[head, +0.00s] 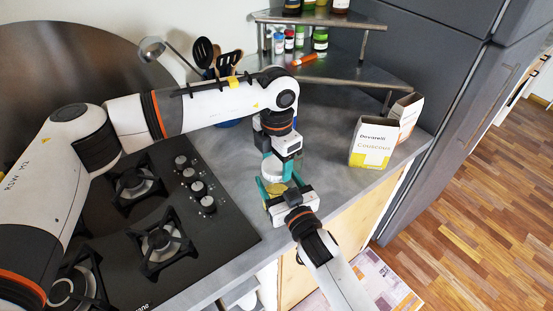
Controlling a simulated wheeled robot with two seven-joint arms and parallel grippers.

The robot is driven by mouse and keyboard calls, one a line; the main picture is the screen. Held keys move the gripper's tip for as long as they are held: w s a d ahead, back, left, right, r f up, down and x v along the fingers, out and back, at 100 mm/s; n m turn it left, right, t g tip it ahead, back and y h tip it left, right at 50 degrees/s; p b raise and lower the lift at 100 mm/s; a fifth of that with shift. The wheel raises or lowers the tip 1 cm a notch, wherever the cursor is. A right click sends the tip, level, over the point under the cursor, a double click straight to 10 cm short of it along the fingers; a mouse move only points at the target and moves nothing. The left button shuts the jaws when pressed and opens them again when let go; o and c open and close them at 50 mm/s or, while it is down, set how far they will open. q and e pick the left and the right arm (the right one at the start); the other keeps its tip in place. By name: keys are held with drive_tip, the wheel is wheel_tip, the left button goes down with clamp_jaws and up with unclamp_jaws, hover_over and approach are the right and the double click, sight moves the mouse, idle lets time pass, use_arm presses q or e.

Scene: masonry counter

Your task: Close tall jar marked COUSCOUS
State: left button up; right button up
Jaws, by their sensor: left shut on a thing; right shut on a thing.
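The jar (276,189) stands at the front part of the grey counter, with something yellowish showing; its label cannot be read and most of it is hidden by my grippers. My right gripper (275,192), coming from the front, is shut on the jar with its teal fingers on either side. A white round lid (272,172) is just above the jar. My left gripper (273,167) points down from above and is shut on the lid. I cannot tell whether the lid touches the jar's rim.
Two cartons, one marked Couscous (370,146), stand at the right on the counter (335,125). A black gas hob (200,240) lies to the left. A utensil pot with spoons (206,54) and a shelf (330,20) with small bottles are behind. The counter's front edge is close to the jar.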

use_arm(q)
drive_tip(key=o, duration=1.2)
wheel_tip(320, 180, up, 12)
drive_tip(key=shift+r, duration=0.1)
use_arm(e)
drive_tip(key=o, duration=2)
drive_tip(key=shift+c, duration=0.2)
